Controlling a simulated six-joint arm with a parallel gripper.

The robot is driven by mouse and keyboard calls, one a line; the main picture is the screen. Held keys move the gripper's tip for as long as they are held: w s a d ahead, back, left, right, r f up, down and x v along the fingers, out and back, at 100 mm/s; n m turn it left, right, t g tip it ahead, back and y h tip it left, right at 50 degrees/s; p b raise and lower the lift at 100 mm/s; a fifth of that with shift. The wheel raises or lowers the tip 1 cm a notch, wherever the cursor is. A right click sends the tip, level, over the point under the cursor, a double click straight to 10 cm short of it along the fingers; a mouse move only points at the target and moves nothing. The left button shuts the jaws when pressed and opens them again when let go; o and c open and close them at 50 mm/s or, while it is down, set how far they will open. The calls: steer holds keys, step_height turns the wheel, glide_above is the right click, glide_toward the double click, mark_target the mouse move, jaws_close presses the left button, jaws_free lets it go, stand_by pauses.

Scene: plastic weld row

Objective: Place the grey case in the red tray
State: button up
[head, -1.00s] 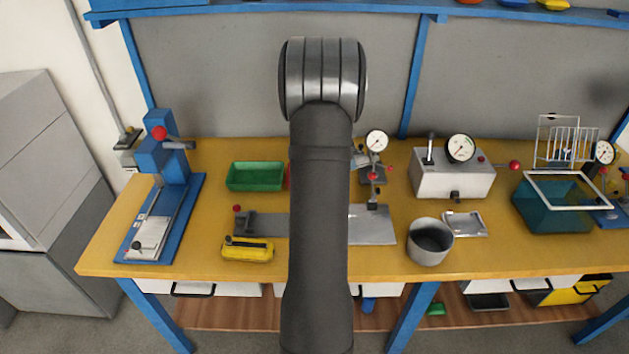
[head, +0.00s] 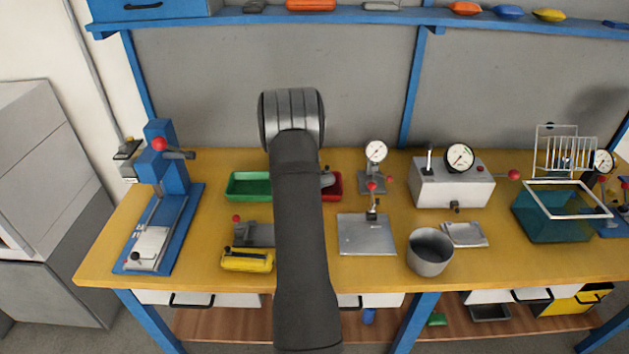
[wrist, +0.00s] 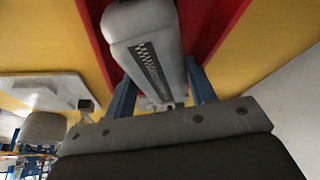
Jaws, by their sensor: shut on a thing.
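The grey case (wrist: 150,50) is between the two blue fingers of my gripper (wrist: 162,90) in the wrist view. It is a long rounded block with a dark ridged strip along its face. The red tray (wrist: 220,22) lies behind the case in that view, with red showing on both sides of it. In the head view, the red tray (head: 335,181) sits at the back of the bench, mostly hidden by my arm. The case and fingers are largely hidden there too. I cannot tell whether the case touches the tray floor.
A green tray (head: 248,185) stands left of the red tray. A dial gauge stand (head: 374,165) with a flat metal plate (head: 366,236) is to the right. A yellow case (head: 247,260) lies at the front. A grey cup (head: 430,253) stands front right.

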steer(key=shift+f, duration=0.8)
steer(key=shift+f, duration=0.1)
steer(key=o, duration=1.1)
steer(key=shift+f, duration=0.1)
steer(key=v, duration=1.2)
steer(key=shift+s, duration=0.1)
